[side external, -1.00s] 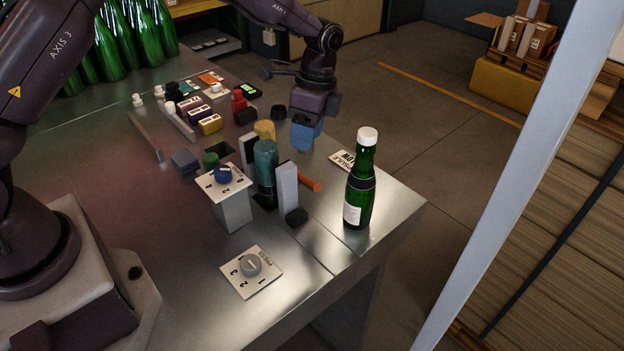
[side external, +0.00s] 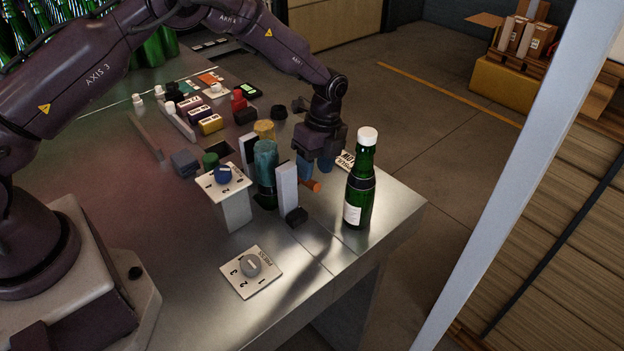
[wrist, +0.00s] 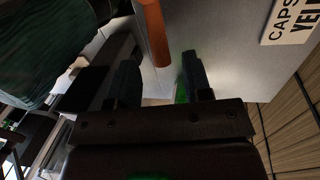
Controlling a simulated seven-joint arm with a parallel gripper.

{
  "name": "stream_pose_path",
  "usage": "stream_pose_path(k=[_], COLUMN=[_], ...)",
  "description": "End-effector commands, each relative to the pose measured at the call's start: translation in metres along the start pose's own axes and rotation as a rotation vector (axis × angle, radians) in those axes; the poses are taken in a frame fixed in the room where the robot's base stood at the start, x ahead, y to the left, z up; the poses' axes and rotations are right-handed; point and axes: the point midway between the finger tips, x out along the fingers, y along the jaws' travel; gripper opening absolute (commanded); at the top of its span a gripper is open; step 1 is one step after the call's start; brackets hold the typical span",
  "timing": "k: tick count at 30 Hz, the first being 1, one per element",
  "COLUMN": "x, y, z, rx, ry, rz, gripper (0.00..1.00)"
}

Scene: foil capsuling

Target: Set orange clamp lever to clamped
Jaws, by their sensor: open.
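The orange clamp lever (side external: 313,185) sticks out low to the right of the teal cylinder (side external: 265,162) and white upright block (side external: 286,188). My gripper (side external: 316,168) is open, pointing down just above and behind the lever, with its blue fingertips apart. In the wrist view the lever (wrist: 153,35) comes in from the top, its end lined up with the gap between my two fingers (wrist: 160,78). I cannot tell whether either finger touches it. The lever's inner end is hidden behind the white block in the side view.
A green bottle with a white cap (side external: 361,180) stands close to the right of my gripper. A label plate (side external: 346,160) lies behind it. The table's right edge is near.

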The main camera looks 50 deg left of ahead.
Motion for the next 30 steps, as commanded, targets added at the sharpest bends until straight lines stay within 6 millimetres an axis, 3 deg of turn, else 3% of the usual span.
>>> stream_pose_path(k=[3,7,18,20,24,30], x=[0.020,0.033,0.038,0.038,0.038,0.037], y=[0.001,0.001,0.000,0.000,0.000,0.000], z=[0.000,0.000,0.000,0.000,0.000,0.000], rx=[-0.001,-0.002,-0.002,-0.002,-0.002,-0.004], ry=[-0.001,0.000,0.000,0.000,0.000,0.000], rz=[0.004,0.002,0.000,0.000,0.000,0.000], gripper=[0.45,0.45,0.45,0.34,0.02,0.00])
